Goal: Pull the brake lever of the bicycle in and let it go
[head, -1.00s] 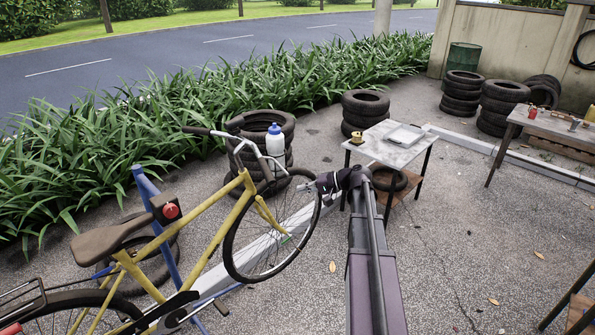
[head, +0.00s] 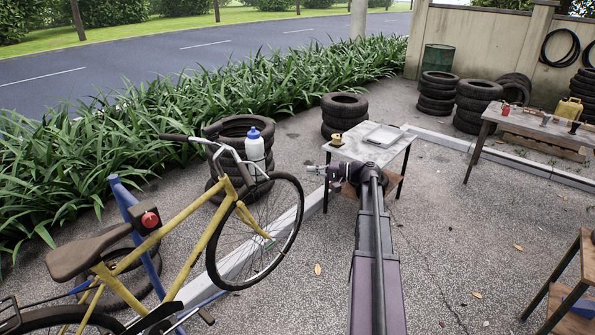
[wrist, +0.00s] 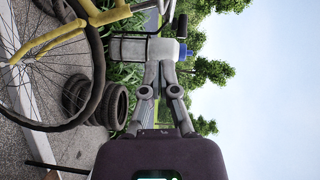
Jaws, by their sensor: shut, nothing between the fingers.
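The yellow bicycle (head: 196,215) stands upright at the left in the head view, its front wheel toward the middle. Its handlebar (head: 205,141) has a dark grip at the left end. The brake lever is too small to make out for sure. My gripper (head: 314,170) is right of the handlebar and front wheel, apart from both, in front of the small table. In the wrist view, turned on its side, my gripper (wrist: 166,68) is shut and empty. The bicycle frame (wrist: 62,34) and front wheel show at its left, and the handlebar is near the top.
A small table (head: 345,152) holds a yellow object and a tray. A workbench (head: 530,128) is at the right. Open paving lies right of my arm.

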